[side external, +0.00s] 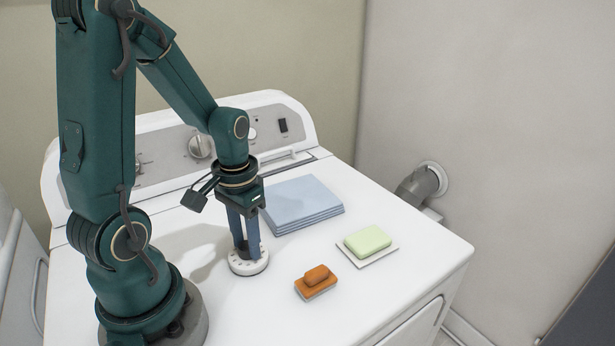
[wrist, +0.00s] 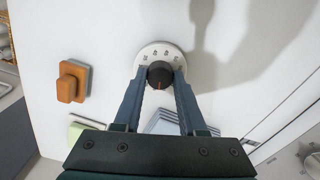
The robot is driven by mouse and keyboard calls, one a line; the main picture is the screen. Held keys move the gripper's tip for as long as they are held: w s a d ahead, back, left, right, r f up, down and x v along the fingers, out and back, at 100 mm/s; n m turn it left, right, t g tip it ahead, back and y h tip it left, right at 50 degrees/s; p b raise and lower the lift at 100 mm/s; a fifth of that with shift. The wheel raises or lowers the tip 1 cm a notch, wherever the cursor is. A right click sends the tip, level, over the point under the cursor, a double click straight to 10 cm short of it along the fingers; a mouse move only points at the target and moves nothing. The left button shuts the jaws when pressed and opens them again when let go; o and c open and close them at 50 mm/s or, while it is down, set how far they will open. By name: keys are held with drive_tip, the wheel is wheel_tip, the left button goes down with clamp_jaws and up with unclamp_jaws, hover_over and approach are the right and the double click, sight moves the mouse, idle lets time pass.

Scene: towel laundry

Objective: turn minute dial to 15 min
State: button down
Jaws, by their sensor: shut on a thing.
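The minute dial is a round white disc (side external: 249,264) with dark marks, lying on top of the white machine. In the wrist view the disc (wrist: 147,53) shows marks along its far edge, too small to read surely. A black knob (wrist: 160,74) with a red pointer line stands at its middle. My gripper (side external: 246,251) points straight down over the dial. In the wrist view my gripper (wrist: 160,78) has its two fingers on either side of the knob, shut on it.
A folded blue towel stack (side external: 303,202) lies behind the dial. A green bar on a white tray (side external: 368,243) and an orange block with a handle (side external: 317,281) lie to the right. A control panel (side external: 265,125) rises at the back.

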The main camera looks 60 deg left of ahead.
sight(247, 245)
drive_tip(key=shift+m, duration=1)
drive_tip(key=shift+c, duration=2.2)
unclamp_jaws()
drive_tip(key=shift+r, duration=2.55)
